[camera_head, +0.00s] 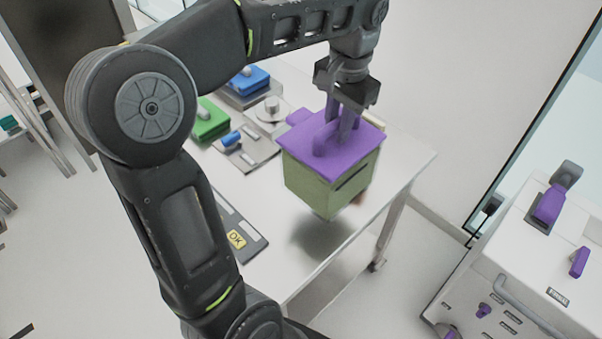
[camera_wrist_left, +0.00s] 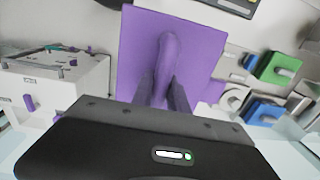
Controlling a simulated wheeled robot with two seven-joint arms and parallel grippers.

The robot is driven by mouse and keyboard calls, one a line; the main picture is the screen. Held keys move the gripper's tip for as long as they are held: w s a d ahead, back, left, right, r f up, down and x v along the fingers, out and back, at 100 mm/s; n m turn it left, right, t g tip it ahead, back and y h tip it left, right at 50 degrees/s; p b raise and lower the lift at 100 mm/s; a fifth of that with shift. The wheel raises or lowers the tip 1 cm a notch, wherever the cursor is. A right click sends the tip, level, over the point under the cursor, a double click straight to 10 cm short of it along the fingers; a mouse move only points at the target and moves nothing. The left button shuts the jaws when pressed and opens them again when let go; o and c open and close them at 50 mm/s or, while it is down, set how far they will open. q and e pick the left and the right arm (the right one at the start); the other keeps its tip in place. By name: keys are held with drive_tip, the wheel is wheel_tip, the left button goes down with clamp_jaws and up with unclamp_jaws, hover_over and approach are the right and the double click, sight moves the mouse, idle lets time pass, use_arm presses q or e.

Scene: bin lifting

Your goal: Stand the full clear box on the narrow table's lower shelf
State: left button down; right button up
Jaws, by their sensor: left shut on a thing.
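A box (camera_head: 330,185) with olive-green sides and a purple lid with a raised handle hangs upright above a white table (camera_head: 405,165). A shadow lies on the table below it, apart from its base. My left gripper (camera_head: 338,138) comes down from above and is shut on the lid's handle. In the left wrist view the purple lid (camera_wrist_left: 135,50) fills the middle, and the handle runs between the fingers of my left gripper (camera_wrist_left: 163,95). I cannot tell whether this table is the narrow one; no lower shelf shows clearly. My right gripper is not in view.
On the table stand a green box (camera_head: 210,120), a blue box (camera_head: 248,80) and a dark panel marked OK (camera_head: 240,235). A white cabinet (camera_head: 535,260) with purple parts and a handle stands at right. Open floor lies between it and the table.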

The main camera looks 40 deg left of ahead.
sight(336, 144)
use_arm(q)
drive_tip(key=shift+w+f+b, duration=0.15)
drive_tip(key=shift+f+b, duration=0.3)
drive_tip(key=shift+b, duration=0.05)
wheel_tip(336, 144, down, 2)
drive_tip(key=shift+f+b, duration=0.2)
drive_tip(key=shift+b, duration=1)
wheel_tip(336, 144, down, 2)
drive_tip(key=shift+f+p, duration=0.25)
drive_tip(key=shift+p, duration=0.05)
drive_tip(key=shift+f, duration=0.15)
drive_tip(key=shift+f, duration=1.9)
drive_tip(key=c, duration=1.3)
unclamp_jaws()
drive_tip(key=shift+f, duration=0.1)
